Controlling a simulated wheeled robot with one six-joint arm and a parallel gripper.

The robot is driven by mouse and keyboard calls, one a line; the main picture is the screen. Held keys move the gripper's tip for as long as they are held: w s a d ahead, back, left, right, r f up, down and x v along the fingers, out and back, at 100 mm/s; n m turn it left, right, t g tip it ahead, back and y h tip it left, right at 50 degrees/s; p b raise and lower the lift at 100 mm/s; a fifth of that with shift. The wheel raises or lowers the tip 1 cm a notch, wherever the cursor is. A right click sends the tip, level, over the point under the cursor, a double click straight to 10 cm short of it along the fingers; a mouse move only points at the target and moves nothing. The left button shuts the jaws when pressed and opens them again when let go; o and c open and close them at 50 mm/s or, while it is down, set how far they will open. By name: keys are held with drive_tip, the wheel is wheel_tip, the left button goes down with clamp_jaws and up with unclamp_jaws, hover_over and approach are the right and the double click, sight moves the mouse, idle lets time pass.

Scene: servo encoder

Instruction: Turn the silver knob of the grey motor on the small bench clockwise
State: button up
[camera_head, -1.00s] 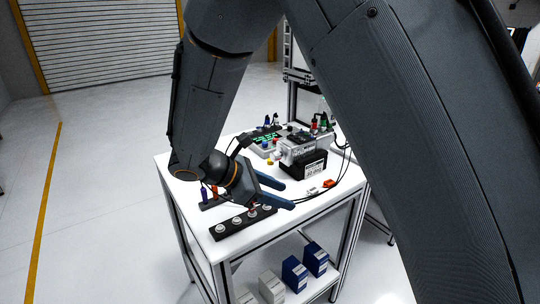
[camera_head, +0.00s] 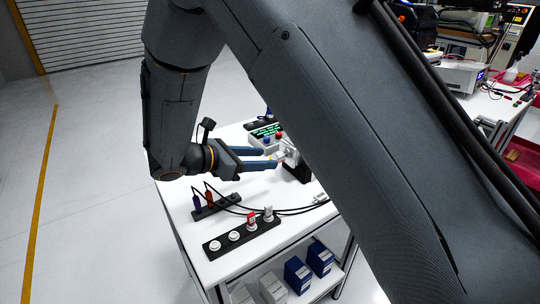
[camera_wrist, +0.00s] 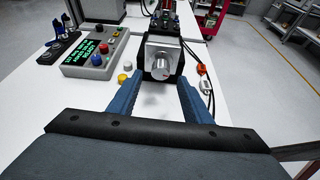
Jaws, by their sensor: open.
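The silver knob (camera_wrist: 163,68) faces me on the front of the motor in the wrist view. The motor's black mount (camera_wrist: 149,48) shows around it. In the head view the motor (camera_head: 296,166) is mostly hidden behind my arm, and the knob (camera_head: 286,152) is small there. My gripper (camera_head: 268,158) is open and level, pointing right toward the motor. In the wrist view its two blue fingers (camera_wrist: 158,86) lie apart, left and right of the knob and a little short of it or just reaching it. I cannot tell whether they touch it.
A grey control box (camera_wrist: 95,52) with a green-lit display and coloured buttons stands left of the motor. Orange and white connectors (camera_wrist: 202,70) with cables lie to its right. A black strip with round sockets (camera_head: 243,236) lies at the bench's front. White bench top (camera_wrist: 45,100) is clear at left.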

sight(275, 158)
drive_tip(key=shift+p+x, duration=0.35)
drive_tip(key=shift+x, duration=1.6)
drive_tip(key=c, duration=1.1)
drive_tip(key=shift+o, duration=0.2)
drive_tip(key=m+b, duration=0.1)
drive_tip(key=m+t+b, duration=0.1)
drive_tip(key=b, duration=0.1)
drive_tip(key=shift+s+f+y, duration=0.1)
drive_tip(key=shift+f+y, duration=0.15)
drive_tip(key=shift+y, duration=0.15)
drive_tip(key=shift+r+m+t+b, duration=0.15)
drive_tip(key=shift+m+t+b, duration=0.35)
drive_tip(key=shift+m+b, duration=0.15)
drive_tip(key=o, duration=1.1)
drive_tip(key=shift+s, duration=0.1)
drive_tip(key=shift+c, duration=0.2)
